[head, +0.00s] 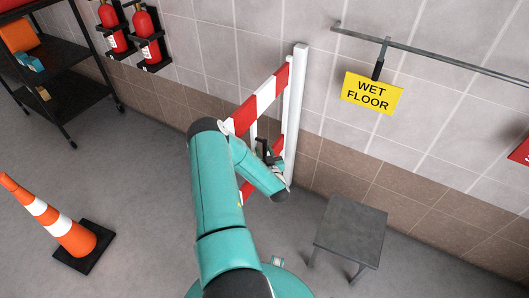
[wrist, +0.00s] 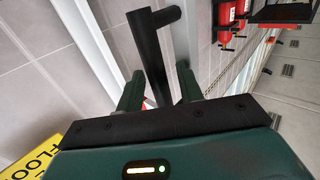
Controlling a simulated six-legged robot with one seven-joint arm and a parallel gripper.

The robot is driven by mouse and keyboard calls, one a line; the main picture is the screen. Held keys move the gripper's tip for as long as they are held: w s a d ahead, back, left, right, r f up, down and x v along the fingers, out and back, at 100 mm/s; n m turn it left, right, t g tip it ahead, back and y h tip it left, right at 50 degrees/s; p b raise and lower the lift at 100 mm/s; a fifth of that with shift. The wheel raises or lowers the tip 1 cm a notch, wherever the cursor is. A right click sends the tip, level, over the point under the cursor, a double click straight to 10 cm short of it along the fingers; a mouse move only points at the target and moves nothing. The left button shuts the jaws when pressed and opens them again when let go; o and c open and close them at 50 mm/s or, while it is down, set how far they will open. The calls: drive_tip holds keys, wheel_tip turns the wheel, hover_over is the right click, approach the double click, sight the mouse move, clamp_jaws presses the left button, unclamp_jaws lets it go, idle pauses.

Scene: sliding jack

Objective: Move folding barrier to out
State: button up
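The folding barrier (head: 268,95), with red and white striped boards and a white upright post (head: 296,100), stands against the tiled wall in the head view. A dark handle (head: 264,149) shows on it, beside the end of my arm. In the wrist view the black bar-shaped handle (wrist: 150,52) passes between the two green fingers of my gripper (wrist: 160,74). The fingers stand apart, with a gap seen on each side of the bar. My forearm hides the lower part of the barrier in the head view.
A grey stool (head: 351,230) stands right of the barrier. A yellow wet floor sign (head: 371,93) hangs from a wall rail (head: 440,60). An orange cone (head: 62,225) stands at left, a black shelf (head: 75,90) behind it. Fire extinguishers (head: 147,35) hang on the wall. Floor between cone and barrier is clear.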

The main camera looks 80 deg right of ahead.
drive_tip(key=v, duration=1.3)
drive_tip(key=shift+a, duration=0.35)
drive_tip(key=shift+s, duration=0.15)
